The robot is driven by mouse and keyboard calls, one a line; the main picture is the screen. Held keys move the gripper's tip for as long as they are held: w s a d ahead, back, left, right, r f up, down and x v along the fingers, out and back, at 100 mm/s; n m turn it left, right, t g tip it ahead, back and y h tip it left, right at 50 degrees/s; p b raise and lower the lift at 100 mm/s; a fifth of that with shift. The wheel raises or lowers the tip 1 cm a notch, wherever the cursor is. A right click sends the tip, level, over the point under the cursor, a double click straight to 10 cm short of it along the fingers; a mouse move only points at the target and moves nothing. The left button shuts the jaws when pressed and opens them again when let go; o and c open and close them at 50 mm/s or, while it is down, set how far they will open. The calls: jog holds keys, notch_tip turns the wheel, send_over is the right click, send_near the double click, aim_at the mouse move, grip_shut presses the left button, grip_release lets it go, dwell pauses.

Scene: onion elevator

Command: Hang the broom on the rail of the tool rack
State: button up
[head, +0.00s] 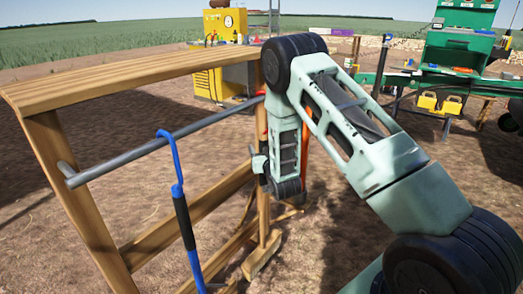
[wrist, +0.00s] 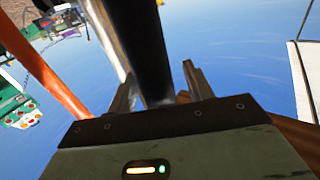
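My gripper (head: 262,165) is low beside the right post of the wooden tool rack (head: 100,88), largely hidden by my arm in the head view. In the wrist view a black shaft (wrist: 143,45) runs between the two fingers of my gripper (wrist: 158,80). Whether they press on it is unclear. The metal rail (head: 150,146) spans the rack. A blue tool with a hooked top and black grip (head: 184,222) hangs on it toward the left. A red hook (head: 260,94) shows near the rail's right end. I cannot make out a broom head.
An orange shaft (head: 303,140) stands behind my wrist; an orange shaft (wrist: 45,70) also crosses the wrist view's left. A yellow machine (head: 222,65) stands behind the rack, a green one (head: 460,45) at the back right. The rail's middle is bare.

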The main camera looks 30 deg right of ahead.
jog(key=shift+f, duration=0.1)
jog(key=v, duration=1.7)
jog(key=shift+s, duration=0.2)
jog(key=shift+a, duration=0.1)
